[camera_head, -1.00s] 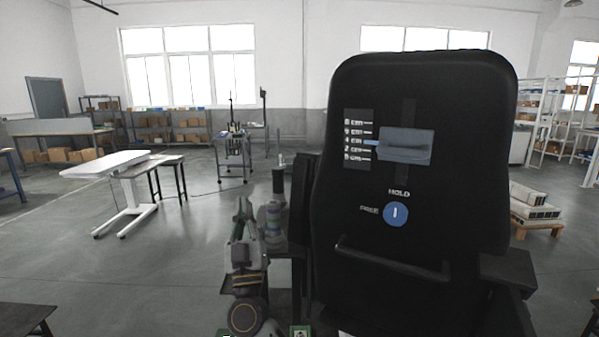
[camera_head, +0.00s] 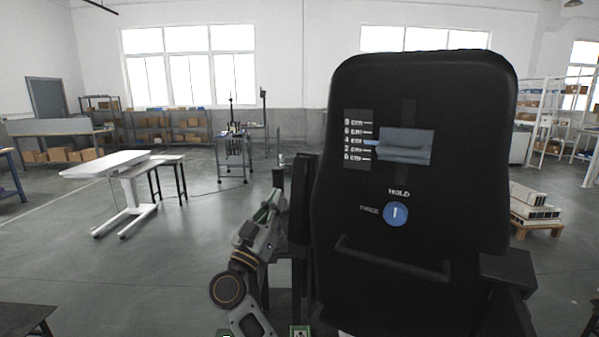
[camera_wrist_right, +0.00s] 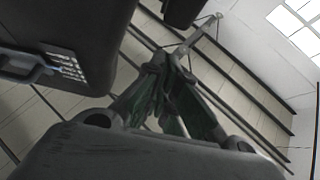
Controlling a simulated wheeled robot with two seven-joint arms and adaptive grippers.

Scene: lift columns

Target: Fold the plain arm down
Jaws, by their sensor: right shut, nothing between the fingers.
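A black chair back (camera_head: 380,80) stands in front of me, seen from behind. A dark upright arm (camera_head: 301,200) stands along its left side. On its right side a black arm (camera_head: 508,272) sticks out level and low. I cannot tell from these frames which arm is the plain one. My right gripper (camera_head: 275,203) is shut and empty, tilted up to the right, just left of the upright arm. In the right wrist view its closed fingers (camera_wrist_right: 168,82) show beside the chair back (camera_wrist_right: 85,30). My left gripper is not in view.
A white table (camera_head: 105,164) stands at the left, and boxes on a pallet (camera_head: 533,210) at the right.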

